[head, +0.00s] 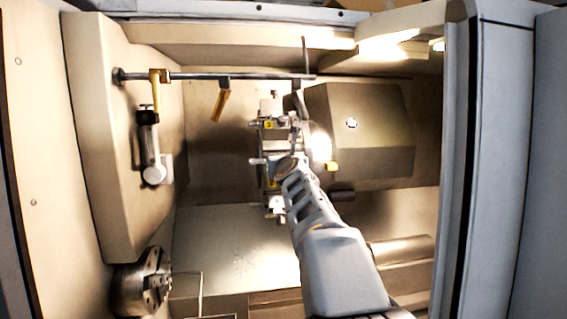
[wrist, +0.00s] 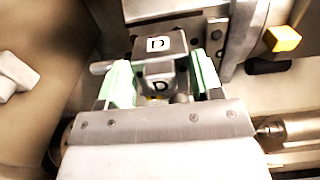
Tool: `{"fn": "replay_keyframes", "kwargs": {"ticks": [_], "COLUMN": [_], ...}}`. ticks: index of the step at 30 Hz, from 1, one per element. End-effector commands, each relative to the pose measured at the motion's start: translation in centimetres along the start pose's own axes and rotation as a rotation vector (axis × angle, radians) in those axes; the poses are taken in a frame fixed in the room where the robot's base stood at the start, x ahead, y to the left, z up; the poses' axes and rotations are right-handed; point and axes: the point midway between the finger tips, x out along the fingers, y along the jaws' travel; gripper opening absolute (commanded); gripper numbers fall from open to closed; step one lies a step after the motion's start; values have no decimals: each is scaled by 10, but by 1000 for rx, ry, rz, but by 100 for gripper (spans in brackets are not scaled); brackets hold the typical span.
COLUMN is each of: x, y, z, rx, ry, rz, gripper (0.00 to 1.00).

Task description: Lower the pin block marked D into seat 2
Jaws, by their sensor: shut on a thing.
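In the head view my gripper (head: 279,168) is at the upright metal fixture in the middle of the cell. A yellow label (head: 268,124) shows on the fixture's upper part, and I cannot read it surely. Another yellow patch (head: 272,183) shows lower down. Seat 2 is not clear, and I cannot tell whether the block touches a seat.
A round chuck (head: 143,287) is at the lower left. A rail (head: 215,76) with yellow-handled fittings crosses the upper back. A large beige housing (head: 365,130) stands right of the fixture. A yellow knob (wrist: 282,38) is at the right in the wrist view. The cell floor left of my arm is mostly clear.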

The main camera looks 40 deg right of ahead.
Motion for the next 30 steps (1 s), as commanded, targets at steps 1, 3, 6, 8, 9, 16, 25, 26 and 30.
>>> {"fn": "replay_keyframes", "kwargs": {"ticks": [1, 3, 6, 8, 9, 16, 25, 26, 30], "x": [2, 7, 13, 17, 19, 29, 30, 30, 31], "y": [0, 0, 0, 0, 0, 0, 0, 0, 0], "z": [5, 5, 5, 5, 5, -2, -12, -13, -15], "rx": [0, 0, 0, 0, 0, 0, 0, 0, 0], "ry": [-9, -9, -9, -9, -9, -9, -9, -9, -10], "rz": [-2, -2, -2, -2, -2, -2, -2, -2, -2], "gripper": [0, 0, 0, 0, 0, 0, 0, 0, 0]}}
